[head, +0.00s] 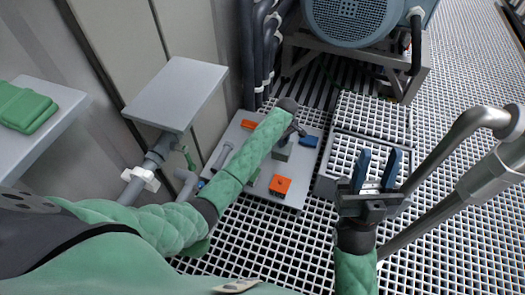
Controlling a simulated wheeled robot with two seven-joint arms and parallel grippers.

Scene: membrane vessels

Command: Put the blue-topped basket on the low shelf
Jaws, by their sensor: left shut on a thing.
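A low grey shelf (230,178) lies just above the grating in the middle. My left arm reaches down across it. My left gripper (298,128) is at the shelf's far right part, shut on what looks like the blue-topped basket; its blue top (308,141) shows beside the fingers, and the rest is mostly hidden. I cannot tell whether the basket touches the shelf. My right gripper (376,170) is open and empty, its blue fingers apart, right of the shelf.
An orange-topped block (280,185) stands at the shelf's near edge, another orange piece (248,124) at its far side, a grey-green block (283,148) between. A higher grey shelf (178,92) is at left. A raised grating step (325,187) and thick grey pipes (460,132) are right.

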